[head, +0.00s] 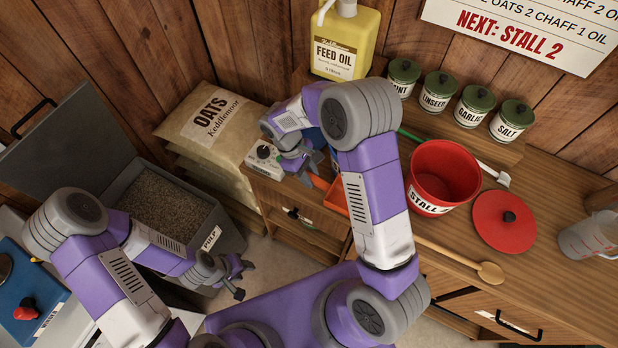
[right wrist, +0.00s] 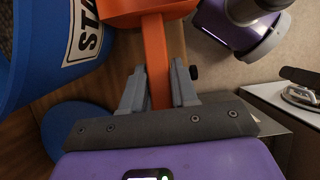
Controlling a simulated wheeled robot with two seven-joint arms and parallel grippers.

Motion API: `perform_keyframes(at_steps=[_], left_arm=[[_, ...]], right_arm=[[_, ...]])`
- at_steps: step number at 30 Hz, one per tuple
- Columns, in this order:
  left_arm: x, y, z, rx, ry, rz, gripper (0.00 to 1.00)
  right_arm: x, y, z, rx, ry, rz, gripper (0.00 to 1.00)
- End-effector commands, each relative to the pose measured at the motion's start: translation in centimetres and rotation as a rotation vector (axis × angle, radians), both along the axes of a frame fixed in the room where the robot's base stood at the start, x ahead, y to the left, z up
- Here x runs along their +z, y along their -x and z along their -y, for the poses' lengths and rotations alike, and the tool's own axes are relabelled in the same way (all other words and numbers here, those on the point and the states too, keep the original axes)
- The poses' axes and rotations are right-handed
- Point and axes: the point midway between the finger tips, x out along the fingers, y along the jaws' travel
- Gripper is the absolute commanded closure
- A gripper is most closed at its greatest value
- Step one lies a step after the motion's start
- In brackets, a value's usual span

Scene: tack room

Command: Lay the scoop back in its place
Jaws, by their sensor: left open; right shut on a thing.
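The orange scoop (head: 336,197) is partly hidden behind my right arm in the head view. In the right wrist view its handle (right wrist: 156,60) lies between the fingers, with the wider scoop body at the top edge. My right gripper (head: 303,169) is shut on that handle, by the counter's front edge; it also shows in the right wrist view (right wrist: 159,92). I cannot tell whether the scoop touches the counter. My left gripper (head: 236,278) is open and empty, low beside the grey feed bin (head: 222,228).
A dial box (head: 262,152) stands on the counter left of my right gripper. A red bucket (head: 445,172), its lid (head: 504,222) and a wooden spoon (head: 488,272) are to the right. A blue bucket (right wrist: 40,45) is close to the scoop. Oats sacks (head: 212,122) stand left.

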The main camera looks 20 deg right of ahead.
Motion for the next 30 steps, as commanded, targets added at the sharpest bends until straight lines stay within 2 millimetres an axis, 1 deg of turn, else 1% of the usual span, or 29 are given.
perform_keyframes(at_steps=[1,3,11,15,16,20,28,30], left_arm=[[-1.07,0.00,0.00,0.000,0.000,0.000,0.57],[-1.54,0.01,-0.01,0.000,0.000,0.000,0.57],[-1.36,0.00,-0.01,0.000,0.000,0.000,0.57],[-1.59,-0.01,0.00,0.000,0.000,0.000,0.57],[-1.53,-0.01,0.00,0.000,0.000,0.000,0.57],[-1.50,-0.01,0.00,0.000,0.000,0.000,0.57],[-1.48,-0.01,-0.01,0.000,0.000,0.000,0.57],[-1.28,-0.01,0.00,0.000,0.000,0.000,0.57]], right_arm=[[-1.20,0.00,-0.02,0.000,0.001,-0.001,1.00],[-1.79,-0.01,-0.05,0.001,0.000,-0.001,1.00],[-1.63,-0.04,-0.07,0.001,0.000,0.000,1.00],[-2.01,-0.02,-0.08,0.001,0.000,0.000,1.00],[-1.93,-0.04,-0.08,0.001,0.000,0.000,0.67],[-1.89,-0.03,-0.08,0.001,0.000,0.000,0.47],[-1.85,-0.03,-0.08,0.001,0.000,0.000,0.46],[-1.55,-0.03,-0.08,0.000,0.001,0.001,0.46]])
